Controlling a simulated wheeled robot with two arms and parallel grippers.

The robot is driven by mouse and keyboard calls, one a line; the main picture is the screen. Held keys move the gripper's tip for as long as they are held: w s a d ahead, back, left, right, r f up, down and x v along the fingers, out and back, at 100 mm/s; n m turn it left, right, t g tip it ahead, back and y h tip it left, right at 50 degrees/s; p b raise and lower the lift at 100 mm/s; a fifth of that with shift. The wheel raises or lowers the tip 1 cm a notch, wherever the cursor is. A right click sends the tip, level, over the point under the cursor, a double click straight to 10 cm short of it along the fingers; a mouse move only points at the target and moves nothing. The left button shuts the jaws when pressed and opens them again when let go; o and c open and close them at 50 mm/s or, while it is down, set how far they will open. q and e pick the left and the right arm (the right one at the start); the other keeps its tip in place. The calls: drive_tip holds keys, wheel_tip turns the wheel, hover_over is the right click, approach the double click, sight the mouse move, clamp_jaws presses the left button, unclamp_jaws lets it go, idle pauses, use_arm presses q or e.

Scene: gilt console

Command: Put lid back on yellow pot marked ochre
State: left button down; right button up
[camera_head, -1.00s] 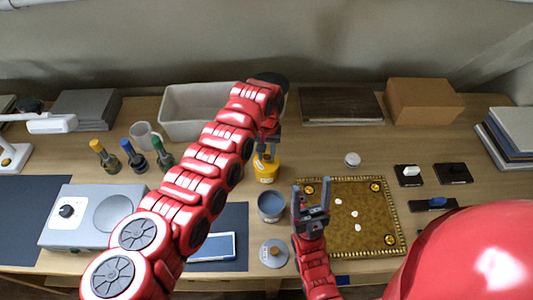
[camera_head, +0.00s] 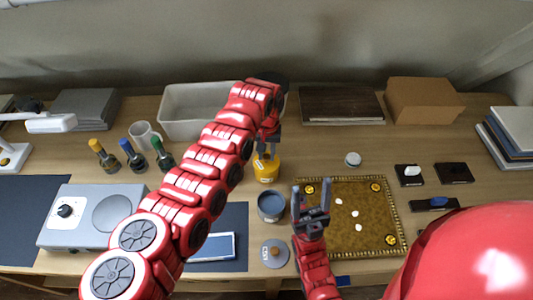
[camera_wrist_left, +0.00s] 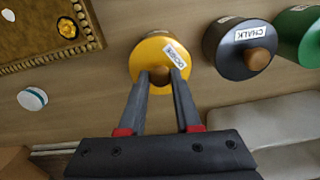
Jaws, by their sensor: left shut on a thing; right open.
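The yellow pot (camera_head: 266,172) stands on the table behind an open blue-grey pot. In the left wrist view a yellow lid (camera_wrist_left: 149,52) with an OCHRE label lies over it, and its knob is between my left fingers. My left gripper (camera_head: 267,152) is shut on that knob, pointing down. Lid and pot line up, but I cannot tell whether the lid is fully seated. My right gripper (camera_head: 312,205) is open and empty over the left edge of the gilt-edged panel (camera_head: 400,222).
The open blue-grey pot (camera_head: 271,210) and a loose grey lid (camera_head: 275,254) are near the front. A dark CHALK pot (camera_wrist_left: 228,62) and a green pot (camera_wrist_left: 302,40) stand beside the yellow one. A pale bin (camera_head: 180,130) is behind. My left arm hides part of the table.

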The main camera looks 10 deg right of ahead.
use_arm(q)
drive_tip(key=shift+c, duration=0.2)
unclamp_jaws()
idle(0.4)
drive_tip(key=shift+r, duration=0.1)
drive_tip(key=shift+r+p, duration=0.5)
drive_tip(key=shift+r, duration=2.95)
drive_tip(key=shift+c, duration=0.4)
clamp_jaws()
